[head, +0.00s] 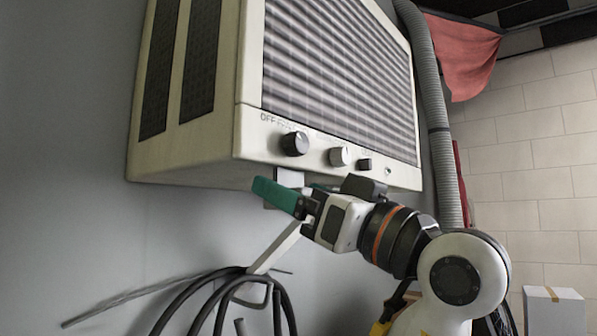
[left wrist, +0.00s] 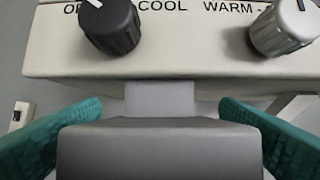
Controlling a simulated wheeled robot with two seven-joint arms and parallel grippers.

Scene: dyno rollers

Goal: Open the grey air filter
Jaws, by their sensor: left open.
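A beige wall unit with a louvred grille (head: 335,75) fills the upper middle of the head view. A light grey tab (head: 289,177) hangs under its front lower edge. In the left wrist view the tab (left wrist: 160,98) leads to a wider grey block (left wrist: 160,150) between the fingers; I take these for the air filter's handle. My left gripper (head: 288,188) is just below the unit, with its teal fingers open around the tab. In the left wrist view the gripper (left wrist: 162,108) shows gaps beside the tab. The filter's body is hidden. My right gripper is out of view.
Knobs (head: 295,143) sit on the unit's lower front, close above my gripper. A corrugated hose (head: 437,120) runs down on the right. Black cables (head: 200,300) hang on a bracket (head: 275,249) below. A white box (head: 553,311) stands at lower right.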

